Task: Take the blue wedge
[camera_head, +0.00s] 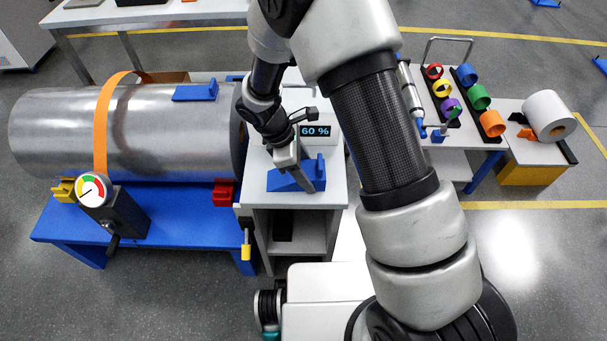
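A blue wedge (283,183) lies on the small white side table (300,201). An upright blue part of it shows just right of my gripper. My gripper (308,178) points down at this wedge and overlaps its middle in the picture. The fingers hide part of the wedge, and I cannot tell whether they are open, shut or touching it. A second blue wedge-like piece (196,91) lies on top of the large metal cylinder (60,130).
The cylinder lies on a blue bench (180,232) with yellow and red blocks at its front, beside a dial gauge (93,190). A display reading 60 % (315,131) stands behind my gripper. Coloured rings (480,97) and a white roll (549,116) are at right.

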